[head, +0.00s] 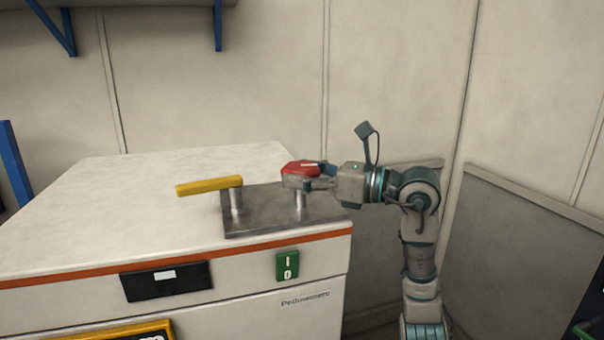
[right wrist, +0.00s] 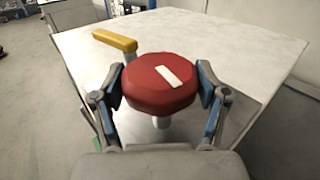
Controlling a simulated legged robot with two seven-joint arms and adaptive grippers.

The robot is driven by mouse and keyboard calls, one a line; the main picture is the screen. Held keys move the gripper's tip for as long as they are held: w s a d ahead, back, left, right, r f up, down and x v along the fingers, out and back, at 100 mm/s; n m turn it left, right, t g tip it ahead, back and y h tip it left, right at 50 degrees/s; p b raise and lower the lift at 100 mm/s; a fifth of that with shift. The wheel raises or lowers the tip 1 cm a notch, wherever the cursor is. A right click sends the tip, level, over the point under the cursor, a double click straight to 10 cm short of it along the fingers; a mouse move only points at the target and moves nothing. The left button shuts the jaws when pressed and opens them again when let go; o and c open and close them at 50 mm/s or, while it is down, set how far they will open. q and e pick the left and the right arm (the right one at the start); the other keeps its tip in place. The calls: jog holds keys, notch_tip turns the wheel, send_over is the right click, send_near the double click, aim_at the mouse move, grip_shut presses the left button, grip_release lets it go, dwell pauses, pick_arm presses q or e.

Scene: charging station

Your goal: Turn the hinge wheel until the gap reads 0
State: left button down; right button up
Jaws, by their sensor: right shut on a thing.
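The red hinge wheel (head: 299,168) is a knob with a white mark on top, standing on a metal post on a dark metal plate (head: 262,220). In the right wrist view the wheel (right wrist: 158,88) sits between the two fingers, its white mark slanting down to the right. My right gripper (head: 308,173) is shut on the wheel, with a blue-padded finger on each side in the right wrist view (right wrist: 160,86). A dark display (head: 166,281) on the cabinet front has a small pale patch; I cannot read a number on it. My left gripper is not in view.
A yellow lever (head: 209,187) stands on its own post left of the wheel. A green switch marked I and 0 (head: 287,266) is on the cabinet front. The white cabinet top (head: 110,205) is clear to the left. A wall stands behind.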

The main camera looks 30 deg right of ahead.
jog(key=shift+m+t+h, duration=0.3)
jog(key=shift+h, duration=0.1)
jog(key=m+t+h, duration=0.1)
jog(key=m+h, duration=0.1)
jog(key=h, duration=0.1)
jog(key=shift+s+t+p, duration=0.1)
jog(key=shift+t+p, duration=0.2)
jog(key=shift+p, duration=0.05)
jog(key=shift+a+m+t+h, duration=0.1)
jog(key=shift+m+t+h, duration=0.5)
jog(key=shift+m+h, duration=1.3)
jog(key=shift+n+h, duration=0.3)
jog(key=o, duration=1.1)
jog(key=shift+o, duration=0.2)
jog(key=shift+d, duration=0.2)
jog(key=s+d, duration=0.2)
jog(key=s, duration=0.9)
jog(key=shift+s+f, duration=0.15)
jog(key=shift+s, duration=0.1)
